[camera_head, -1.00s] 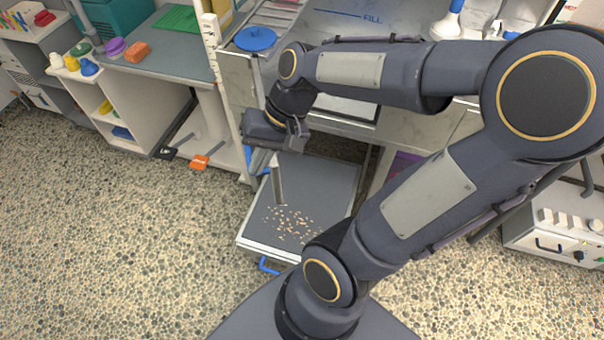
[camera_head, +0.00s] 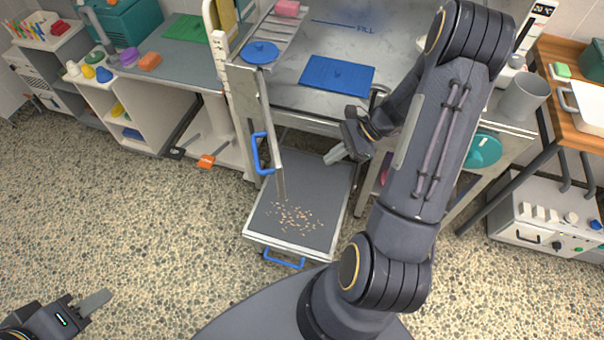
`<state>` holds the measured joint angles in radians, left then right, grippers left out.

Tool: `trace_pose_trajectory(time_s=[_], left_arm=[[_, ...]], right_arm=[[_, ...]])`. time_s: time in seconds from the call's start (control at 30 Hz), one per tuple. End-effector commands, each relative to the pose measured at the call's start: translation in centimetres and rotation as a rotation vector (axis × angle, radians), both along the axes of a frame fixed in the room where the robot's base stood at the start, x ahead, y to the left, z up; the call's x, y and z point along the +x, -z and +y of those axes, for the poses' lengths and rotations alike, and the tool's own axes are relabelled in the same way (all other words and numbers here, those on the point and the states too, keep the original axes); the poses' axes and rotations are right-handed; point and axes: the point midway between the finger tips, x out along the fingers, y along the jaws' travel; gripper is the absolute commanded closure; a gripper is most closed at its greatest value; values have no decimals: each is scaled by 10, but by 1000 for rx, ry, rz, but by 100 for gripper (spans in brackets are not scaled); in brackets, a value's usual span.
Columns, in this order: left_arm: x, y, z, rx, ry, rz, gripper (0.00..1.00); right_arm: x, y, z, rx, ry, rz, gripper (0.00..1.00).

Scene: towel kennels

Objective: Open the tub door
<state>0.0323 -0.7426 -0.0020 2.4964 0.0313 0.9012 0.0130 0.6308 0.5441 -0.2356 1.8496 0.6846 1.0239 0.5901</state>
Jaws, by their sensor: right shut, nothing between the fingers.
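The tub (camera_head: 300,97) is a grey metal basin with a blue FILL line. Its door (camera_head: 274,120) is a tall grey panel at the tub's left front, standing swung out toward me over the pulled-out tray, with a blue handle (camera_head: 262,153) on its left face. The tub front beside it is open. My right gripper (camera_head: 336,156) is shut and empty, to the right of the door and apart from it, above the tray.
A low tray (camera_head: 262,225) with scattered brown bits and a blue handle (camera_head: 285,261) juts out below the door. Shelves (camera_head: 150,110) stand left, a wooden table (camera_head: 570,90) right. The floor at left is clear.

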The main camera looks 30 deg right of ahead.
Motion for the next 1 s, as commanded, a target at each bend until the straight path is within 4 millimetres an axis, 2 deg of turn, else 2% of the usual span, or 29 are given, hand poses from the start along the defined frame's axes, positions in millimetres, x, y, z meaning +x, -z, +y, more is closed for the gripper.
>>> trace_pose_trajectory(time_s=[0.43,0.6,0.7,1.0], left_arm=[[0,-11,0,0,0,0,64],[0,-20,0,0,0,0,64],[0,-23,0,0,0,0,64],[0,-23,0,0,0,0,64]], right_arm=[[20,62,62,3,-7,2,100],[29,61,86,1,-9,-1,100],[32,62,94,0,-7,-1,100],[35,63,99,-2,-6,-2,100]])
